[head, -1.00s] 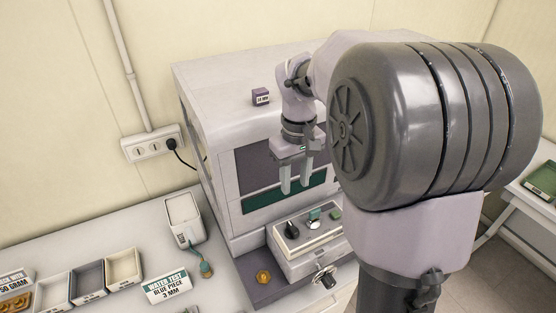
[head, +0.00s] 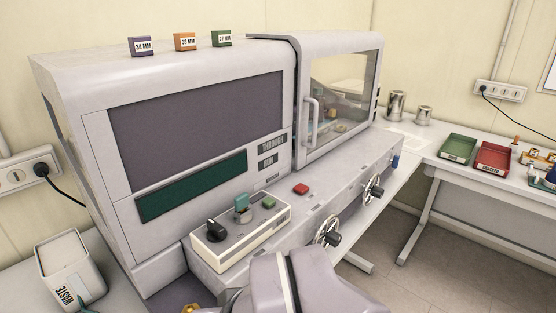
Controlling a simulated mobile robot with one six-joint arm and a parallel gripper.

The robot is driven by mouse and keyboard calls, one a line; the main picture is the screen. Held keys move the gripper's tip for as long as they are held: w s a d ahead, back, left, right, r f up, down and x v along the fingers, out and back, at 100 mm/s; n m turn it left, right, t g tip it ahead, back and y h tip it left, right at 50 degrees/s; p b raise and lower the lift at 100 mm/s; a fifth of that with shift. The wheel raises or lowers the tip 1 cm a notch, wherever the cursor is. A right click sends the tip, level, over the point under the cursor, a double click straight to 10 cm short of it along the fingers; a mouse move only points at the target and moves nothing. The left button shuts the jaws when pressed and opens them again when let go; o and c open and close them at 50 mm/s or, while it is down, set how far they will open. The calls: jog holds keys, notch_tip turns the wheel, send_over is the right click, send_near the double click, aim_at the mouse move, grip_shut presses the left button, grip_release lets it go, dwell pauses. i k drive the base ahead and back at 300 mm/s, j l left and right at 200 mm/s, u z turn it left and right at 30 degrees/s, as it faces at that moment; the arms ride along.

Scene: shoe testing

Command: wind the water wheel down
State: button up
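Two spoked handwheels with dark knobs stick out from the front of the grey machine. The nearer handwheel (head: 325,232) is right of the control box, and the farther handwheel (head: 373,188) is further along to the right. I cannot tell from any label which one is the water wheel. Part of my arm shows at the bottom middle, just below the nearer wheel. My gripper is out of view, so its state and its distance to the wheels are hidden.
The control box (head: 240,232) has a black knob and teal and green buttons. A red button (head: 301,189) sits right of it. The machine has a glass door (head: 340,95) with a handle. A waste bin (head: 70,269) stands at lower left. Open floor lies right of the wheels.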

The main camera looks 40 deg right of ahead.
aim_at(374, 190)
jog(key=z, duration=1.85)
jog(key=i+l+z, duration=0.7)
jog(key=k+j, duration=0.1)
